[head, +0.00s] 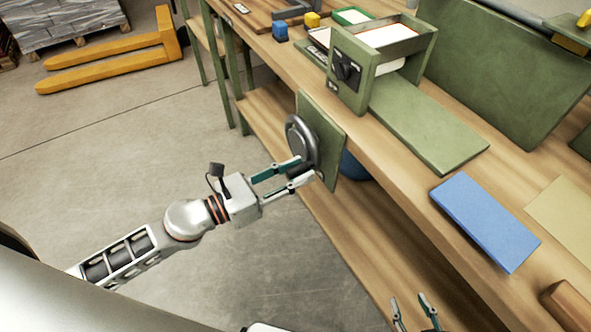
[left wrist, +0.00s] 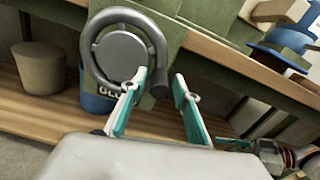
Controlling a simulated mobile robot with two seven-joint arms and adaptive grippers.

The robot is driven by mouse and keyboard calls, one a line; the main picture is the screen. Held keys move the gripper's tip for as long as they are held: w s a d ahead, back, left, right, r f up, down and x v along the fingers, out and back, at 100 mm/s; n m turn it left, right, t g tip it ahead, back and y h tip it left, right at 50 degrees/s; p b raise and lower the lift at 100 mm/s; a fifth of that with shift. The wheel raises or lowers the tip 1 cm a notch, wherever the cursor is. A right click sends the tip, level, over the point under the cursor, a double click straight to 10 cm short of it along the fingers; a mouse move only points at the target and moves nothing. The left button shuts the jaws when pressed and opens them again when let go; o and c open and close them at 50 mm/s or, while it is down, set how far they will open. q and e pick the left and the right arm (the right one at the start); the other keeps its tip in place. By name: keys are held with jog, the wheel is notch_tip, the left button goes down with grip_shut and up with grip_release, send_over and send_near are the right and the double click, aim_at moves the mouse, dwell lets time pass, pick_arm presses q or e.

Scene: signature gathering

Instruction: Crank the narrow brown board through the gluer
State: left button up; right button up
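A grey handwheel (head: 300,140) is mounted on a green plate (head: 322,125) at the bench's front edge. It also shows in the left wrist view (left wrist: 97,52), with a dark knob (left wrist: 160,88) at its lower right. My left gripper (head: 295,172) is at the wheel's lower side. Its fingers are apart, with the knob near their tips, closer to the left finger (left wrist: 138,82). My right gripper (head: 413,302) is open and empty at the bottom of the head view. I cannot make out a narrow brown board for certain.
A blue board (head: 485,220), a tan board (head: 565,212) and a brown wooden piece (head: 568,305) lie on the bench at right. A green slab (head: 430,125) lies beside the box. A blue pot (left wrist: 96,102) stands behind the wheel.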

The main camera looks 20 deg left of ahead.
dwell(0.3)
pick_arm(q)
jog(key=shift+a, duration=0.1)
jog(key=v, duration=1.2)
jog(key=shift+r, duration=0.1)
